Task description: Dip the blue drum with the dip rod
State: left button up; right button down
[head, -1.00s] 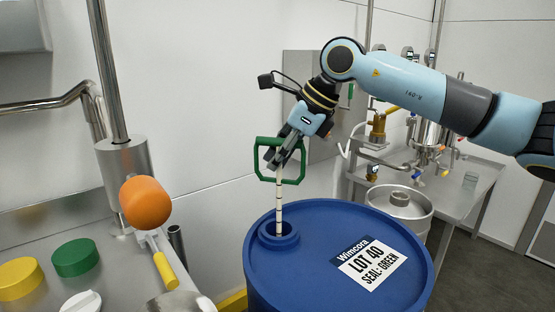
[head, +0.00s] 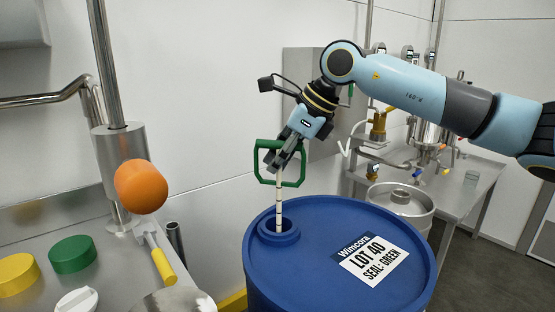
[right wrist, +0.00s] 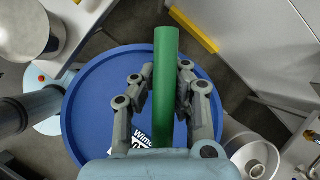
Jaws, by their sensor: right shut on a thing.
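The blue drum (head: 330,275) stands upright in the head view, with a white label reading "LOT 40, SEAL: GREEN" on its lid. A raised round opening (head: 279,232) is near the lid's left edge. The dip rod (head: 279,200) is pale with dark marks and has a green loop handle (head: 259,165). The rod stands about upright with its lower end inside the opening; that end is hidden. My right gripper (head: 276,160) is shut on the green handle above the opening. The right wrist view shows the handle (right wrist: 166,90) between the fingers. My left gripper is not in view.
Left of the drum is a steel bench with a yellow cap (head: 16,275), a green cap (head: 73,254), a white cap (head: 77,302) and an orange ball-shaped thing (head: 141,187). A steel keg (head: 400,205) and a table with equipment (head: 465,178) stand behind right.

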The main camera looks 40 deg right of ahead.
aim_at(277, 182)
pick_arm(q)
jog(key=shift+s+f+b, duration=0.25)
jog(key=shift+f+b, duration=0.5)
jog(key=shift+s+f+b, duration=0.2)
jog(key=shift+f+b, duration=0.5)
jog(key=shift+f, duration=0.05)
pick_arm(e)
jog(key=shift+f, duration=1.85)
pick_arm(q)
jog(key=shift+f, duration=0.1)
pick_arm(e)
jog(key=shift+f, duration=0.1)
pick_arm(q)
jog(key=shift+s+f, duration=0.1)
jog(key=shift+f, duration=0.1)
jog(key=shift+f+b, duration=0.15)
jog(key=shift+b, duration=0.25)
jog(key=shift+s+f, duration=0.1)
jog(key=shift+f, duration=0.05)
pick_arm(e)
jog(key=shift+a, duration=0.1)
pick_arm(q)
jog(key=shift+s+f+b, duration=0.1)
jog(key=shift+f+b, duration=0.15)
jog(key=shift+b, duration=0.2)
pick_arm(e)
jog(key=shift+h, duration=0.3)
